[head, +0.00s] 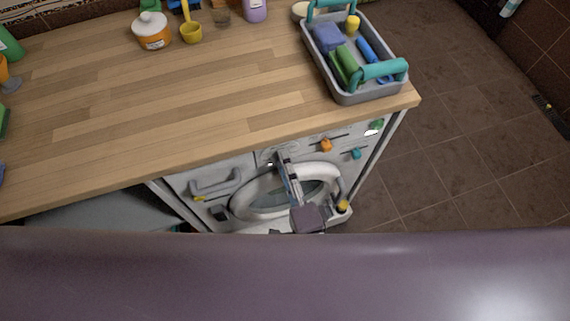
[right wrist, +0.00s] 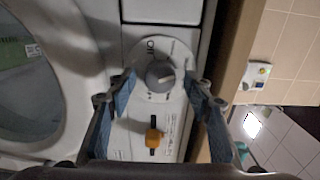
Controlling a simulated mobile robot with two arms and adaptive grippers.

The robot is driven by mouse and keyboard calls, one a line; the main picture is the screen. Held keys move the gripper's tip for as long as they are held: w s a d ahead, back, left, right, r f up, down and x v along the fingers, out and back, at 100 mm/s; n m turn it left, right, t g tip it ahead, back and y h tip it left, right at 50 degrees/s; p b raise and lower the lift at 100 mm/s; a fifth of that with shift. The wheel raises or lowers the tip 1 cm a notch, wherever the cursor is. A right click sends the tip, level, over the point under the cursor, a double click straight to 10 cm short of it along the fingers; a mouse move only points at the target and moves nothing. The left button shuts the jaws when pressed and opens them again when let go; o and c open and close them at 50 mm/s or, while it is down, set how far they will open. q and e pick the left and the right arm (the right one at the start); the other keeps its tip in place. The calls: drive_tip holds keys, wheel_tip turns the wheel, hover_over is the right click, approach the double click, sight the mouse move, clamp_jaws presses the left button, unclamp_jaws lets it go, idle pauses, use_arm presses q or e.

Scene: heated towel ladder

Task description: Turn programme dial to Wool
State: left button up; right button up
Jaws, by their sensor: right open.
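The programme dial (right wrist: 160,75) is a grey round knob on a pale face with small print, shown in the right wrist view. The word "Off" reads beside it; the other labels are too small to read, and I cannot tell the dial's setting. My right gripper (right wrist: 159,80) is open, with one blue-padded finger on each side of the dial. I see no clear contact with it. In the head view my right gripper (head: 283,163) is at the front panel of the white washing machine (head: 237,171), and the dial is hidden there. My left gripper is out of view.
An orange slider knob (right wrist: 154,137) is near the dial. The machine's round door (head: 245,207) is below the panel. A wooden worktop (head: 190,110) overhangs the machine, with a grey caddy (head: 348,98) at its right end. Tiled floor (head: 450,150) is clear at right.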

drive_tip(key=v, duration=1.2)
drive_tip(key=s+d+f+n+g, duration=0.1)
drive_tip(key=d+f+n+g, duration=0.2)
drive_tip(key=f, duration=0.7)
drive_tip(key=s+d+f+n+g+h, duration=0.15)
drive_tip(key=f+n, duration=0.25)
drive_tip(key=f, duration=0.5)
drive_tip(key=s+d+f+n+g, duration=0.1)
drive_tip(key=d+f+n+g, duration=0.25)
drive_tip(key=f, duration=0.65)
drive_tip(key=s+d+f+n+g+h, duration=0.2)
drive_tip(key=s+d+f+n+g, duration=0.1)
drive_tip(key=s+d+f, duration=0.3)
drive_tip(key=s+d+f+n+g+h, duration=0.2)
drive_tip(key=s+d+f+g, duration=0.3)
drive_tip(key=s+f, duration=0.5)
drive_tip(key=shift+s+d+n, duration=0.4)
drive_tip(key=shift+s+n, duration=0.25)
drive_tip(key=shift+s, duration=0.2)
